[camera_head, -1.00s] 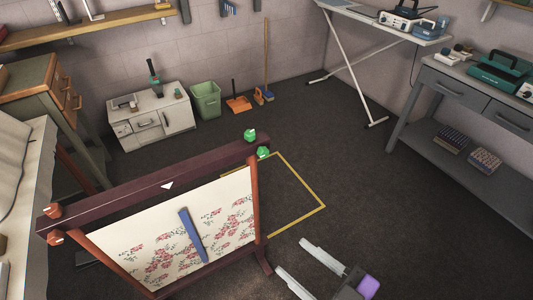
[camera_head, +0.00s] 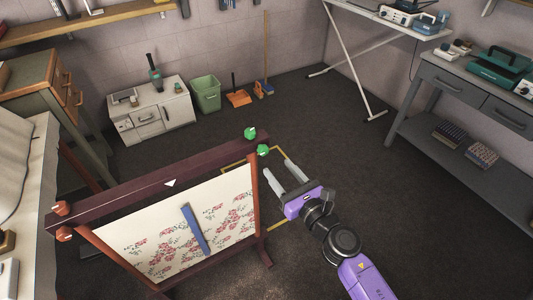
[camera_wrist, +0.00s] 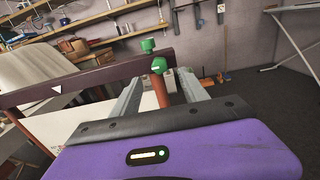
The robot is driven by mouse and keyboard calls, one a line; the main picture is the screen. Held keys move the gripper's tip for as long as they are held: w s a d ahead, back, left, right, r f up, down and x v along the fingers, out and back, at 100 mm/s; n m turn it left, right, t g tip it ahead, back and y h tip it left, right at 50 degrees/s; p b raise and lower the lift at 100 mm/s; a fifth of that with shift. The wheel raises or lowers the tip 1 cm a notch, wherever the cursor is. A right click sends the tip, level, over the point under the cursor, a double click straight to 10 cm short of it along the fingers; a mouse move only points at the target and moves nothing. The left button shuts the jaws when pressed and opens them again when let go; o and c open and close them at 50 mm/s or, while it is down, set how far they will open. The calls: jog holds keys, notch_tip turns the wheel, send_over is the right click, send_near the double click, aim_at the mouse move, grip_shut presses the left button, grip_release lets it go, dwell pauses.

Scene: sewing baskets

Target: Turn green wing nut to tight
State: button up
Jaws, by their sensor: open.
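Two green wing nuts sit at the right end of the dark red top bar (camera_head: 120,192) of a fabric frame. The upper green nut (camera_head: 250,133) is on top of the bar, and the lower green nut (camera_head: 263,150) is just below it at the bar's end. In the wrist view the upper nut (camera_wrist: 148,45) and lower nut (camera_wrist: 158,65) show ahead, between the lines of my fingers. My gripper (camera_head: 281,178) is open and empty, just right of and below the nuts, apart from them. Its fingers also show in the wrist view (camera_wrist: 158,90).
Orange wing nuts (camera_head: 62,220) sit at the bar's left end. Floral fabric (camera_head: 160,250) with a blue strip (camera_head: 194,228) hangs below the bar. Open floor (camera_head: 345,165) stretches to the right.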

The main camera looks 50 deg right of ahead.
aim_at(265, 152)
jog(key=p+x, duration=0.1)
jog(key=x, duration=0.5)
jog(key=shift+w+r+p, duration=0.1)
jog(key=shift+r+p, duration=0.05)
jog(key=shift+p, duration=0.25)
jog(key=shift+x, duration=0.8)
grip_shut()
